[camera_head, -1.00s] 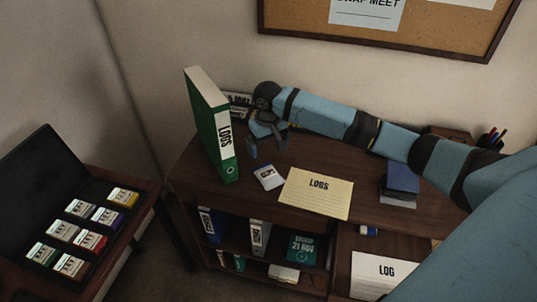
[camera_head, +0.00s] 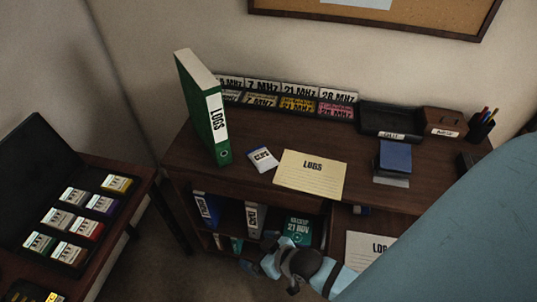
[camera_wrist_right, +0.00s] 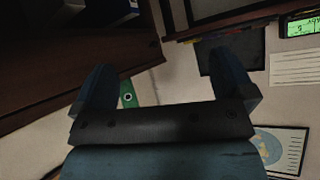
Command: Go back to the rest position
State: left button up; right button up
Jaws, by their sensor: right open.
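My right gripper (camera_head: 268,256) is low in the head view, in front of the desk's lower shelves. In the right wrist view its two blue fingers (camera_wrist_right: 165,90) stand wide apart with nothing between them. My blue right arm (camera_head: 440,240) comes in from the lower right and covers part of the desk. My left gripper does not show in either view.
An open black case (camera_head: 40,175) with several labelled boxes stands left.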

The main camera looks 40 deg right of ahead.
jog(key=shift+s+d+f+t+h, duration=0.1)
jog(key=shift+s+d+t+h, duration=0.1)
jog(key=shift+s, duration=0.55)
jog(key=shift+s+d+f+t+h, duration=0.1)
jog(key=shift+s+d+t, duration=0.1)
jog(key=shift+s, duration=0.55)
